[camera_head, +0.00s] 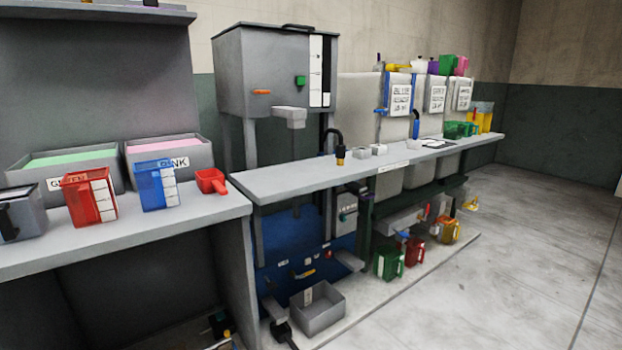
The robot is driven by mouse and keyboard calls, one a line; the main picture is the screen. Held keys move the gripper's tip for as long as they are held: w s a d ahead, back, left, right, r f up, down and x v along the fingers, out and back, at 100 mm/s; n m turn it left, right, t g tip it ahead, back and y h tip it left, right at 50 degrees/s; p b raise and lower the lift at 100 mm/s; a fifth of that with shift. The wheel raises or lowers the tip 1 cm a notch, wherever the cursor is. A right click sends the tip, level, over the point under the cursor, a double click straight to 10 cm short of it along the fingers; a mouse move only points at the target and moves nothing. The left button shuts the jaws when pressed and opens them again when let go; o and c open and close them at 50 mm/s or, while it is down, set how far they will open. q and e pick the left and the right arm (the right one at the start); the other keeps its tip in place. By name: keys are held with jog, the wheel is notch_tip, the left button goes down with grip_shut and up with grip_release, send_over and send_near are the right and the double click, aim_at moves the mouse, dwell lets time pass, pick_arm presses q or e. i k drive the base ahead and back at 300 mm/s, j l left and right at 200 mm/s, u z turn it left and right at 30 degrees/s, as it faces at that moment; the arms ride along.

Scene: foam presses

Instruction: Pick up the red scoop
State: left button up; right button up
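The red scoop (212,182) lies on the grey bench top at the left, close to the bench's right end. Its open bowl faces up and its short handle points toward the front edge. It stands apart from the blue measuring jug (152,185) to its left. Neither of my grippers shows in the head view.
On the bench (130,232) are a red jug (89,196), a dark grey container (20,213) and bins of green (65,157) and pink (165,146) material. A long counter (290,181) adjoins at right. Open floor (530,230) lies at right.

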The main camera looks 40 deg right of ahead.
aim_at(211, 181)
jog(key=z, duration=0.7)
